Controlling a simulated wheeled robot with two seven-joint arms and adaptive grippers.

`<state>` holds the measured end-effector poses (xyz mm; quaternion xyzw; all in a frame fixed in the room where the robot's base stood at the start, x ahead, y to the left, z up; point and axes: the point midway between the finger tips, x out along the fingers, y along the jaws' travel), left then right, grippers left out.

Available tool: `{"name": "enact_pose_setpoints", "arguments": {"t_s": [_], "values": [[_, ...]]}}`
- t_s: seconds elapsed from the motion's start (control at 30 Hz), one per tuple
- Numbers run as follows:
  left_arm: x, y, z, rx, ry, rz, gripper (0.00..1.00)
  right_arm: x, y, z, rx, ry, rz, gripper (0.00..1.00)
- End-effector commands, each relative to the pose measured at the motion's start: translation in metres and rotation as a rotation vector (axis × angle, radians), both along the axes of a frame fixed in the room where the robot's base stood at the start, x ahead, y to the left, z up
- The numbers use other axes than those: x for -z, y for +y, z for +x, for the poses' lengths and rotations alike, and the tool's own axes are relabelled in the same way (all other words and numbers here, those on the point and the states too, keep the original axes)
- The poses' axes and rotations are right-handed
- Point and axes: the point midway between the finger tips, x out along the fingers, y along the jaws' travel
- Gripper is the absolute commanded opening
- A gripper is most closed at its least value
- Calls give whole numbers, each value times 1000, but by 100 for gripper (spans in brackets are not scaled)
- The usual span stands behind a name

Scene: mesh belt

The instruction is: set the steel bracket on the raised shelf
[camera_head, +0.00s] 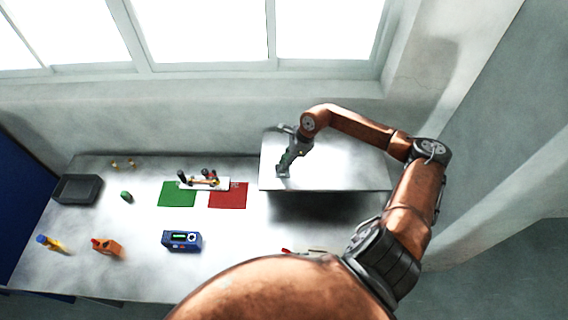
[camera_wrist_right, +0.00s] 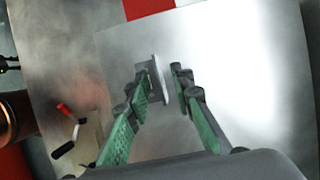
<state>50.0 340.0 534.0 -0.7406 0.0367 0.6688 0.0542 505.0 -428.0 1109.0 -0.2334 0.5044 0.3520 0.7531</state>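The steel bracket (camera_head: 282,171) is a small grey piece at the left part of the raised shelf (camera_head: 340,174), a pale flat plate standing above the bench. My right gripper (camera_head: 285,163) reaches down over the shelf from the right. In the right wrist view the bracket (camera_wrist_right: 160,80) stands between the green-padded fingertips of the right gripper (camera_wrist_right: 163,76), which look shut on it. The bracket is at or just above the shelf top (camera_wrist_right: 250,70); whether it touches is hard to tell. My left gripper is not in view.
The bench (camera_head: 140,225) holds a dark tray (camera_head: 77,189), green mat (camera_head: 177,196), red mat (camera_head: 228,197), blue device (camera_head: 182,240), orange item (camera_head: 106,247) and yellow bottle (camera_head: 50,243). A red-handled tool (camera_wrist_right: 66,122) lies below the shelf. The shelf's right part is clear.

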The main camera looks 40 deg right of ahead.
Motion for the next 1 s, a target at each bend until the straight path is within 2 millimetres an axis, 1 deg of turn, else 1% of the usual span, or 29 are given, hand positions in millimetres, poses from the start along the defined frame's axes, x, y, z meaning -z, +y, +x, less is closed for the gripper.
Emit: {"name": "enact_pose_setpoints", "arguments": {"t_s": [0.03, 0.17, 0.4, 0.5, 0.6, 0.7, 0.8, 1.0], "values": [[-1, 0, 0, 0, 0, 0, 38, -4, -1, 0, 1, -1, -1, 22], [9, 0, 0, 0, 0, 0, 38, -20, -8, -5, 0, -2, -4, 22], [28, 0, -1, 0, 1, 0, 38, -66, -23, -18, 1, -1, -6, 22], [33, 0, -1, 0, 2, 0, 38, -84, -29, -23, 0, 0, -5, 22], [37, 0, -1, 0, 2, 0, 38, -97, -33, -26, 1, 2, -3, 22], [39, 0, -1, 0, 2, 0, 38, -106, -35, -28, 2, 0, -2, 22], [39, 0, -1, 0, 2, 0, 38, -111, -35, -29, 1, 0, 0, 22], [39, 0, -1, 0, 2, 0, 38, -113, -35, -29, 0, 0, 0, 22]]}}
